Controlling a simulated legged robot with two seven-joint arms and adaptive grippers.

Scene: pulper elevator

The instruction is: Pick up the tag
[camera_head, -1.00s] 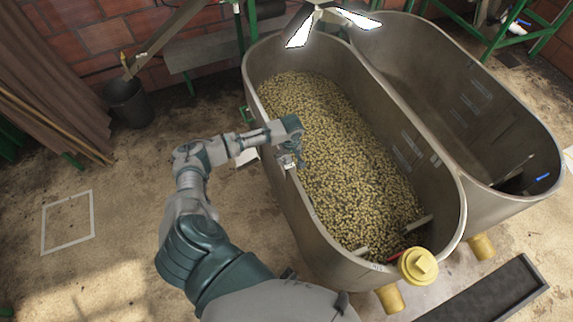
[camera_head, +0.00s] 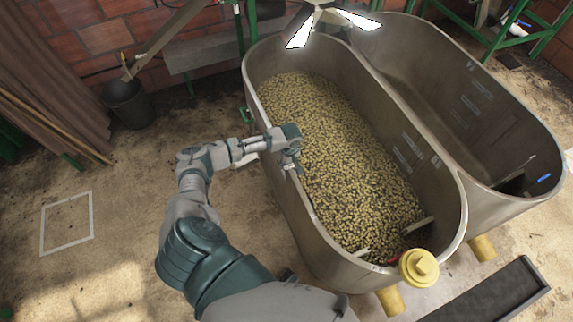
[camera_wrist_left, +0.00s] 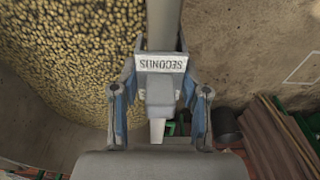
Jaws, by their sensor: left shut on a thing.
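The tag (camera_wrist_left: 160,63) is a small pale plate with the word SECONDS, upside down in the left wrist view. It sits between the two fingers of my left gripper (camera_wrist_left: 157,85), which is shut on it. In the head view my left gripper (camera_head: 291,166) is at the left rim of the near tub (camera_head: 330,222). The tag is too small to make out there. In the wrist view the tag is over the tub's rim (camera_wrist_left: 163,20); whether it touches the rim I cannot tell. My right gripper is not in view.
The near tub holds many yellowish beans (camera_head: 340,150). A second tub (camera_head: 480,120) stands to its right. A yellow cap (camera_head: 419,266) is at the near tub's front end. A dark bucket (camera_head: 128,102) stands at the back left. The floor at left is mostly clear.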

